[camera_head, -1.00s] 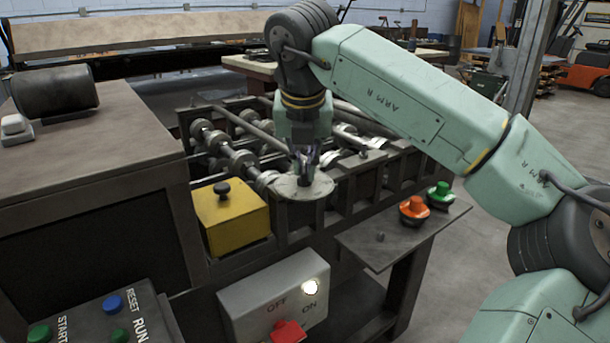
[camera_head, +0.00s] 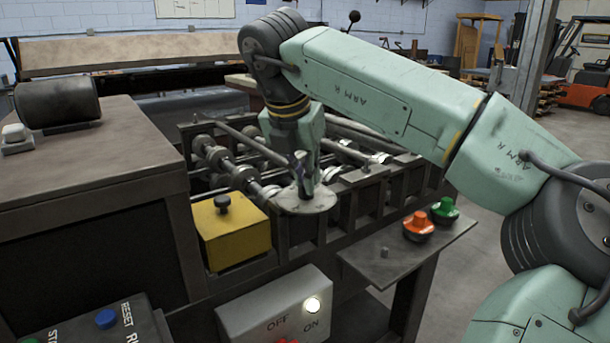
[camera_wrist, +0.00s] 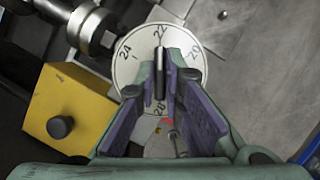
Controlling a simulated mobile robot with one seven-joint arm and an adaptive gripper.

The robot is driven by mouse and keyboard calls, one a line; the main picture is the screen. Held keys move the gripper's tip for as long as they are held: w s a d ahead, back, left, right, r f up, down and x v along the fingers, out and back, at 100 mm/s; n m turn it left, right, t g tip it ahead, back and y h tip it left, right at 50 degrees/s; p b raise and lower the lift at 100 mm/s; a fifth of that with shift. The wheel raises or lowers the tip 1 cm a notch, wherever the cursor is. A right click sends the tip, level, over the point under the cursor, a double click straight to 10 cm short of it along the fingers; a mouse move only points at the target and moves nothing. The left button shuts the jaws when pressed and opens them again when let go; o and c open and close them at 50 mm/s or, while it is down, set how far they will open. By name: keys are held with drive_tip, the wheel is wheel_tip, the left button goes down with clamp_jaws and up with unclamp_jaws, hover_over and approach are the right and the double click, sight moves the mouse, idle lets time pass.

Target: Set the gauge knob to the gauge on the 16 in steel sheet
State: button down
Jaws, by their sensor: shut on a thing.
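The gauge dial is a pale round plate (camera_head: 322,203) on the front rail of the roller machine. In the wrist view the dial plate (camera_wrist: 133,67) shows 24, 22 and 20 around its far rim; a lower number is partly covered. My gripper (camera_head: 303,188) reaches down to the dial's middle, tilted, and is shut on the gauge knob. It also shows in the wrist view (camera_wrist: 164,85), its fingers over the dial centre.
A yellow box (camera_head: 232,235) with a black knob stands left of the dial. An OFF/ON switch box (camera_head: 270,308) with a lit lamp is below. Orange (camera_head: 418,226) and green (camera_head: 444,208) buttons sit on the right shelf. Rollers (camera_head: 225,160) lie behind the dial.

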drive_tip(key=c, duration=1.7)
unclamp_jaws()
drive_tip(key=v, duration=0.7)
drive_tip(key=shift+r, duration=0.25)
drive_tip(key=shift+s, duration=0.1)
